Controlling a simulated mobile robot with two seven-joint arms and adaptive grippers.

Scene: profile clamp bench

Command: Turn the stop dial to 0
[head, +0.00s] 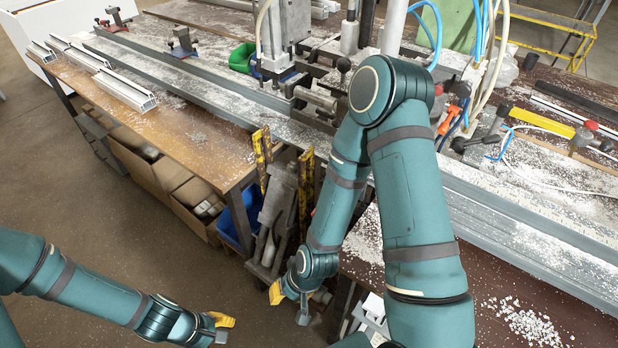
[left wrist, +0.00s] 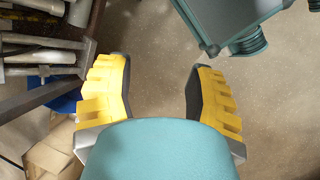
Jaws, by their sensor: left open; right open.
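I cannot make out a stop dial with certainty in either view; my right arm hides part of the bench's middle. The clamp bench (head: 520,232) with its long grey rails runs diagonally across the head view. My right gripper (head: 288,300) hangs low in front of the bench's near edge, open, with nothing seen between its fingers. My left gripper (head: 224,328) is over the floor at the lower left, apart from the bench. The left wrist view shows its two yellow fingers (left wrist: 160,88) spread wide with only bare floor between them.
A grey clamp unit (head: 285,40) stands at the back centre. A yellow-black tool (head: 540,122) lies at the right. Pale pellets (head: 525,325) lie on the near right surface. Boxes (head: 170,178) and a blue bin (head: 240,215) sit under the bench. The floor at left is clear.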

